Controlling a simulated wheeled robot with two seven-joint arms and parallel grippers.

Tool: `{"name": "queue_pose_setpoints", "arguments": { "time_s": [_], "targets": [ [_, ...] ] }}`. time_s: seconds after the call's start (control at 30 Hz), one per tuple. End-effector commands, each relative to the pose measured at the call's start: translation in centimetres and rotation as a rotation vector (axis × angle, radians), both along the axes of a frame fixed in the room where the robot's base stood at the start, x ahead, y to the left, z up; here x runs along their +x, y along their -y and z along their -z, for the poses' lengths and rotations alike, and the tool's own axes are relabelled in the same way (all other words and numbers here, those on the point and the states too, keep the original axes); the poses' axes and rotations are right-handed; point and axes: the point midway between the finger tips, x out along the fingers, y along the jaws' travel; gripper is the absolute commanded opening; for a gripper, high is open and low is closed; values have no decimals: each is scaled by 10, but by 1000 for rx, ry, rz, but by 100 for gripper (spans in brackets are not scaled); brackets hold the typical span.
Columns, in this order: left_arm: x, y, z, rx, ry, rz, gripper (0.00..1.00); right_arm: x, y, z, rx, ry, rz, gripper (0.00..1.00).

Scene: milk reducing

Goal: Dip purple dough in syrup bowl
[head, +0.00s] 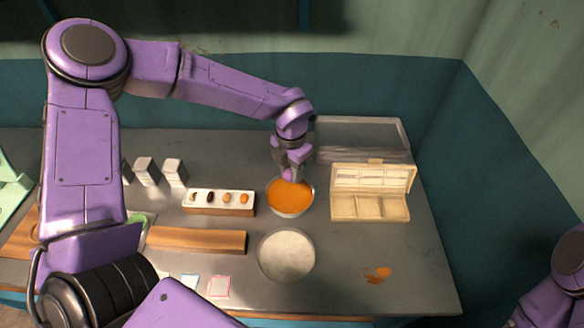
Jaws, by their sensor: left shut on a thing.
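My left gripper (291,165) points down over the syrup bowl (290,212). The bowl is round and pale and holds orange syrup. The gripper is shut on the purple dough (289,175), a small purple lump at its fingertips. The dough overlaps the far part of the syrup surface in the picture; I cannot tell whether it touches the syrup. My right gripper is out of view; only part of my right arm shows at the right edge.
A bowl of white powder (287,255) stands just in front. A tray with several small pieces (219,210) is left of the syrup. An open wooden box (370,207) is on the right. Orange spills (377,275) lie at front right. The front right table is otherwise clear.

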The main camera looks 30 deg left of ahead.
Motion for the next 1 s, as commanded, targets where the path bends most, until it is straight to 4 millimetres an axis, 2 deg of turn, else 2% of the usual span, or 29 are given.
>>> {"name": "queue_pose_setpoints", "arguments": {
  "time_s": [0.53, 1.0],
  "targets": [
    [0, 0, 49, 1, -1, 4, 1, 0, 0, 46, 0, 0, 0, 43],
    [0, 0, 92, -1, -1, 4, 1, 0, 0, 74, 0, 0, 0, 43]
  ]
}}
